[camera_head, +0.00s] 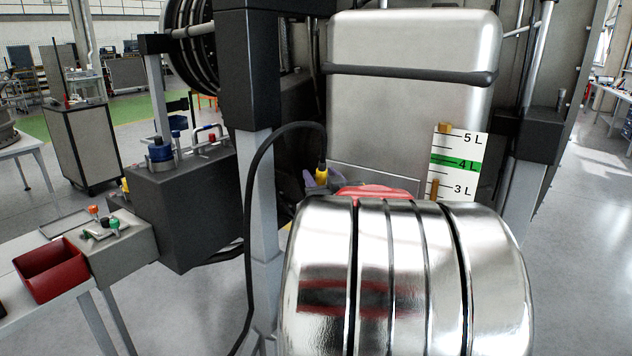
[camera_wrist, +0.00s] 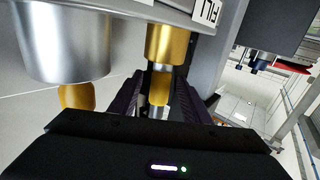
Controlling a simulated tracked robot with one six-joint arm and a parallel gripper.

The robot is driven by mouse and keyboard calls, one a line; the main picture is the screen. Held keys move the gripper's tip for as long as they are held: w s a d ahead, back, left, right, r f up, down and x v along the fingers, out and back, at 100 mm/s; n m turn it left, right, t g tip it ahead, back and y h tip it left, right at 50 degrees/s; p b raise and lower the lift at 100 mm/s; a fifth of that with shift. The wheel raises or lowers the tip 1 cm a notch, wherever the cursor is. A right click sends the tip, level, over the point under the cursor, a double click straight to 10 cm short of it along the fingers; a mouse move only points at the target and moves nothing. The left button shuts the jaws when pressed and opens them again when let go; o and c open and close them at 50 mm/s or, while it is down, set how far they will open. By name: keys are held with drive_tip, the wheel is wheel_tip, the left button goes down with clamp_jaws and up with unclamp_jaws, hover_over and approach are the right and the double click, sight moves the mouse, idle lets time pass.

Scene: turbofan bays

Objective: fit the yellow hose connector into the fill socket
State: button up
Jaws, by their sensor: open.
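In the wrist view, my gripper (camera_wrist: 167,97) is open, with one dark purple finger on each side of the yellow connector (camera_wrist: 159,88). The connector is in line with a brass-coloured collar (camera_wrist: 166,45), apparently the fill socket, beside an upside-down FILL label (camera_wrist: 207,10). Connector and collar seem to meet; I cannot tell how deep the connector sits.
In the wrist view, a silver cylinder (camera_wrist: 65,45) with a yellow end stands left of the collar. The black hose (camera_head: 262,165) loops down beside a grey post. A red bin (camera_head: 48,270) is at left.

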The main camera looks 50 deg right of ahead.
drive_tip(key=shift+c, duration=0.3)
clamp_jaws()
idle(0.4)
